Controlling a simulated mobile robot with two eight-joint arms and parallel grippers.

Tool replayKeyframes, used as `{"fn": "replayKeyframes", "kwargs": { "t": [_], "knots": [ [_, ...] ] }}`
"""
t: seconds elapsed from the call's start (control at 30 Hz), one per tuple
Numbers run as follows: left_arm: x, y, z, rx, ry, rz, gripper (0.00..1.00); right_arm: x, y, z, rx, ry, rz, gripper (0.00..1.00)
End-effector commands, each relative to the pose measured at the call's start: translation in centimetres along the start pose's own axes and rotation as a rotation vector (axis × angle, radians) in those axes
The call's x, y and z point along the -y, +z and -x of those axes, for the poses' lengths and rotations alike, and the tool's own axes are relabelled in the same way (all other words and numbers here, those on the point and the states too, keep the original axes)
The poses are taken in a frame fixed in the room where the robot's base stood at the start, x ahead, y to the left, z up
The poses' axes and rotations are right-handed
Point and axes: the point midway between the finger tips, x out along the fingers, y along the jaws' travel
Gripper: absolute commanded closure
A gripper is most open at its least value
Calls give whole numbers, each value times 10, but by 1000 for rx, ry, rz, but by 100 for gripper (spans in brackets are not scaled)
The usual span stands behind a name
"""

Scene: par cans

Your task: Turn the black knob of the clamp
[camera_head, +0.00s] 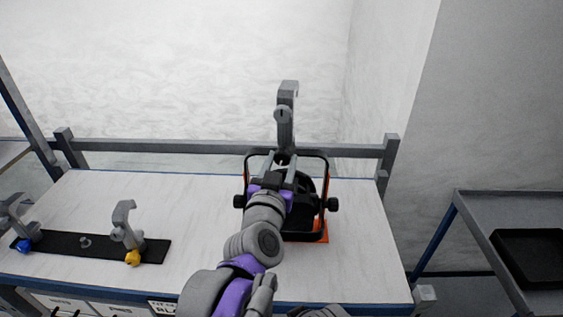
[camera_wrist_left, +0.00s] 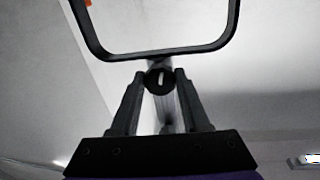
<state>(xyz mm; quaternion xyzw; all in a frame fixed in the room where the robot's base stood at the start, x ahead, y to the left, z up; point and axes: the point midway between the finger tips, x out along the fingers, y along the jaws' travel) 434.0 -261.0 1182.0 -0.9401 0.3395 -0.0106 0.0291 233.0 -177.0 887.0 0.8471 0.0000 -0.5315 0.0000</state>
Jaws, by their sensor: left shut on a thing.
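The grey hook-shaped clamp (camera_head: 287,100) stands upright above the black yoke (camera_head: 325,165) of a par can. The clamp's black knob (camera_wrist_left: 160,80) shows in the left wrist view as a dark round end with a light slot or mark, just below the yoke's crossbar. My left gripper (camera_head: 284,160) reaches up from the front to the base of the clamp. Its two fingers (camera_wrist_left: 158,90) are shut on the knob, one on each side. In the head view my gripper and arm hide the knob and part of the can. My right gripper does not show.
The par can sits on an orange base (camera_head: 318,238) on the white table (camera_head: 200,215). Two more grey clamps (camera_head: 125,225) (camera_head: 14,212), with yellow and blue knobs, stand on a black strip at left. A grey cart (camera_head: 480,205) with a black tray stands right.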

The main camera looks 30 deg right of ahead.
Motion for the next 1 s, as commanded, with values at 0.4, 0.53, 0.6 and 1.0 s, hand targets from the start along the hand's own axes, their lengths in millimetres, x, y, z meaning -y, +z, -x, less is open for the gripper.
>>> {"fn": "replayKeyframes", "kwargs": {
  "t": [0.4, 0.53, 0.6, 1.0],
  "knots": [
    [1, 0, 0, 0, 0, -396, 100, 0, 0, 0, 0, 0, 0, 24],
    [1, 0, 0, 0, 0, -520, 100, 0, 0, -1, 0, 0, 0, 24],
    [1, 0, 0, 0, 0, -587, 100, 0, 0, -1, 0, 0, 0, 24],
    [2, -1, 0, 0, 0, -966, 100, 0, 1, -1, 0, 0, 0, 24]
  ]
}}
